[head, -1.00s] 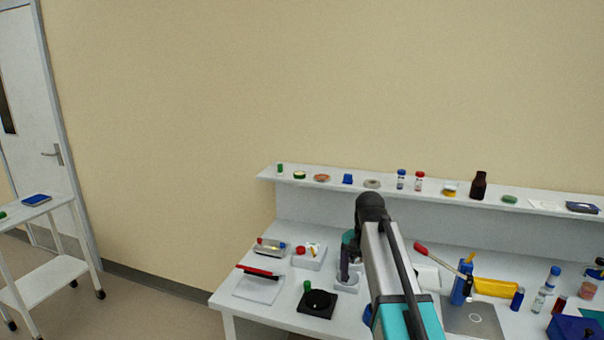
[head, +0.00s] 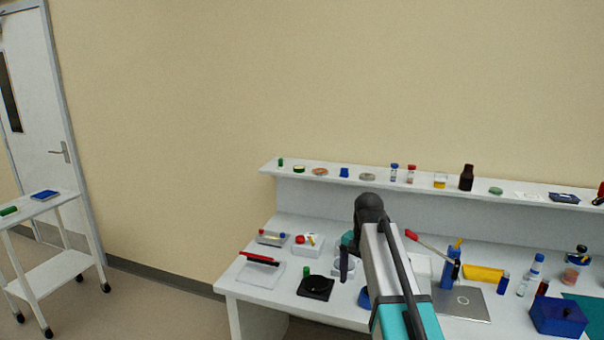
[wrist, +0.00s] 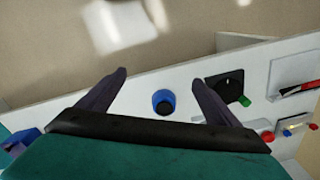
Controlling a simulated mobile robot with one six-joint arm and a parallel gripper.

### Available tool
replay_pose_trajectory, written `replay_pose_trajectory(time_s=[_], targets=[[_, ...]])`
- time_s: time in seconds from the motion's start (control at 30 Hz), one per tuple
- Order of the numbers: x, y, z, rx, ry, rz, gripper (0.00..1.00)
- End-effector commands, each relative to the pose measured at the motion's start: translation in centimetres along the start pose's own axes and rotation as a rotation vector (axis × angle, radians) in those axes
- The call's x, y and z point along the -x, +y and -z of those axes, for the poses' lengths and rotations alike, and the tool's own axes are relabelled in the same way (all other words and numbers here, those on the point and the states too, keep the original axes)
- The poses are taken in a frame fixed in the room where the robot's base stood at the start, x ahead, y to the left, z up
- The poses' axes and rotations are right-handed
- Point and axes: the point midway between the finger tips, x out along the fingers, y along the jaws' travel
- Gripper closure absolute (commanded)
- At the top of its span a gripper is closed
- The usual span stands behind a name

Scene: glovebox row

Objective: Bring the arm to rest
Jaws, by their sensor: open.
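My gripper (wrist: 157,84) is open and empty in the wrist view, its two dark fingers spread wide. A round blue object (wrist: 163,102) lies on the white bench between and beyond the fingers, apart from them; it also shows in the head view (head: 364,298), partly beside my arm. In the head view my arm reaches over the bench and my gripper (head: 344,266) is seen from the side, with a dark finger pointing down. I cannot tell its exact height above the bench.
A shelf (head: 420,184) with small bottles runs behind. A white cart (head: 58,268) stands left, with open floor between.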

Motion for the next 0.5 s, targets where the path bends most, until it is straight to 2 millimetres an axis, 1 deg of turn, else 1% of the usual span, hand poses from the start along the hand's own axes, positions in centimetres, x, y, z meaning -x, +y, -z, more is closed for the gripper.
replay_pose_trajectory(time_s=[0.03,0.27,0.43,0.5], targets=[[-0.7,0.0,-0.1,0.0,-0.006,-0.005,0.15],[-3.0,0.2,-0.4,0.001,-0.029,-0.026,0.15],[-5.3,0.5,-0.7,0.001,-0.053,-0.047,0.15],[-6.7,0.7,-1.0,0.001,-0.066,-0.059,0.15]])
